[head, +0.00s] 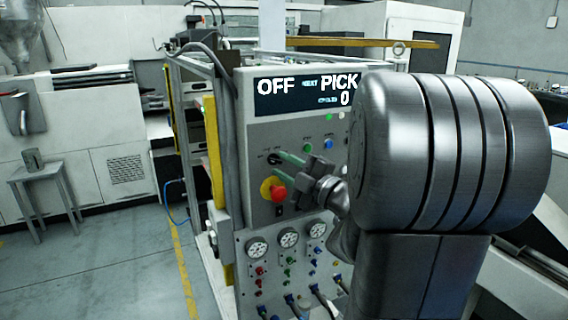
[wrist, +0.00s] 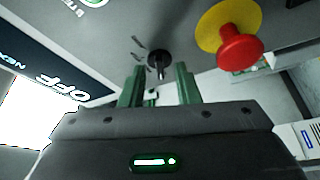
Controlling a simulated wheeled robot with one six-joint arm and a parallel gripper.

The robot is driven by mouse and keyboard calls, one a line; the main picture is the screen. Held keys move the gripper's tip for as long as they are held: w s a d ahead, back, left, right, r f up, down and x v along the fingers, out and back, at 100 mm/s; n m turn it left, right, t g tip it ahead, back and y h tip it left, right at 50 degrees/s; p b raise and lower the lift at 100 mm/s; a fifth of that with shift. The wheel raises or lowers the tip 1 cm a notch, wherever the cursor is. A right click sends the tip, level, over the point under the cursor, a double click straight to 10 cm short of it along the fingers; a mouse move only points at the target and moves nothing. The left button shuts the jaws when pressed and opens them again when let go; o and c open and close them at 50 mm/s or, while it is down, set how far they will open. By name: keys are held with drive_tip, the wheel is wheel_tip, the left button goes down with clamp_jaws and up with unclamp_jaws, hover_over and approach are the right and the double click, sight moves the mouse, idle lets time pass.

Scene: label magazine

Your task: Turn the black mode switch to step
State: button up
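The black mode switch (head: 273,158) is a small round knob on the grey control panel (head: 258,135). In the wrist view the switch (wrist: 158,59) shows beyond and between my fingertips, with small dark marks beside it. The mark it points to is too small to tell. The display (head: 305,92) above reads OFF, PICK and 0. My gripper (head: 278,162) has green fingers, spread apart and pointing at the panel. In the wrist view my gripper (wrist: 160,70) is open, with a visible gap on each side of the switch. I cannot tell whether the fingertips reach around it.
A red emergency button on a yellow disc (head: 272,189) sits just below the switch; it is large in the wrist view (wrist: 239,50). Green (head: 307,147) and blue (head: 328,144) buttons lie to the right. Gauges (head: 288,237) and hose fittings fill the lower panel.

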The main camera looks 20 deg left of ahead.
drive_tip(key=shift+w+a, duration=0.1)
drive_tip(key=shift+a, duration=0.2)
drive_tip(key=shift+c, duration=0.2)
clamp_jaws()
